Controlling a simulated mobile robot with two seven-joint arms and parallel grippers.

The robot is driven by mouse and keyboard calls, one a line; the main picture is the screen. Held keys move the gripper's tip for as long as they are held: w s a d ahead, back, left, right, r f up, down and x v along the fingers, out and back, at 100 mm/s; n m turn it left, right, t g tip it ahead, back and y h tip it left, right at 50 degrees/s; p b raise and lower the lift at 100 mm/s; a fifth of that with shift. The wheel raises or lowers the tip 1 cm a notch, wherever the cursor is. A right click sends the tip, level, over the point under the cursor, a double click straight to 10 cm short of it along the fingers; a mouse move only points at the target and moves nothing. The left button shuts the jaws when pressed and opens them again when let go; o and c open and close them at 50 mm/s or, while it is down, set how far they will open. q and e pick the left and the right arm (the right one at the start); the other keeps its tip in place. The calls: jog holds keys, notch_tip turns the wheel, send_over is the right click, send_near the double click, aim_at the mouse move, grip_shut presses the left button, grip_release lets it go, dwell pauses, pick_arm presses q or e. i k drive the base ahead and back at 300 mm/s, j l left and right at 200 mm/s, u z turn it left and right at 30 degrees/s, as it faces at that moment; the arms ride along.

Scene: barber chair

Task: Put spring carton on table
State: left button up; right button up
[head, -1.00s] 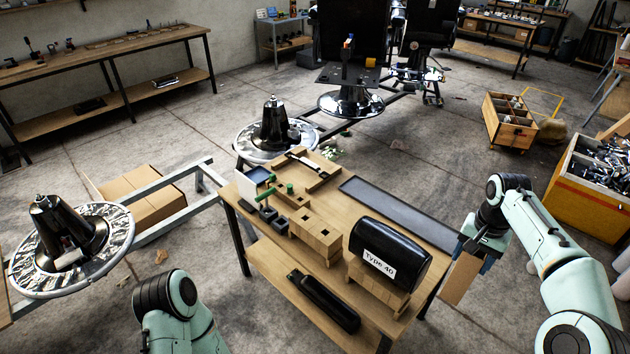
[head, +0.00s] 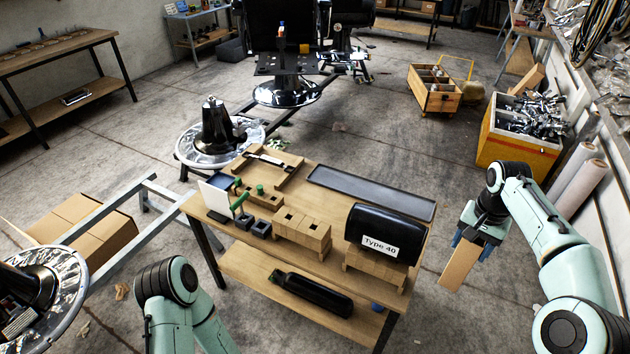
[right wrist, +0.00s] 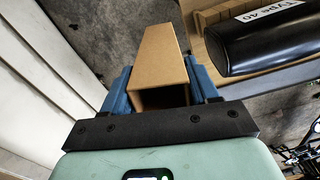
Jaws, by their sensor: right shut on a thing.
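The spring carton is a long brown cardboard box (head: 459,265). My right gripper (head: 474,246) is shut on it and holds it in the air just off the right side of the table, pointing down. In the right wrist view the carton (right wrist: 155,55) sits between the two blue fingers (right wrist: 160,90). The wooden table (head: 338,186) stands in the middle of the head view, to the left of the carton. The carton appears apart from it. My left arm shows at the lower left, but its gripper is not in view.
The tabletop holds a black cylinder marked Type 40 (head: 384,225), wooden blocks (head: 303,229), a long dark tray (head: 370,190) and small fixtures. A black bottle-like cylinder (head: 312,292) lies on the lower shelf. A yellow bin of metal parts (head: 517,150) stands behind my right arm.

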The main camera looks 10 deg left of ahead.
aim_at(200, 202)
jog(key=j+z, duration=0.4)
jog(key=j, duration=0.45)
jog(key=j+z, duration=0.45)
jog(key=j, duration=0.45)
jog(key=j+z, duration=0.25)
jog(key=j, duration=0.35)
jog(key=j+z, duration=0.25)
jog(key=j, duration=0.3)
jog(key=k+j+z, duration=0.1)
jog(key=j+z, duration=0.15)
jog(key=j, duration=0.35)
jog(key=j+u, duration=0.1)
jog(key=j, duration=0.35)
jog(key=i+j+u, duration=0.1)
jog(key=j, duration=0.3)
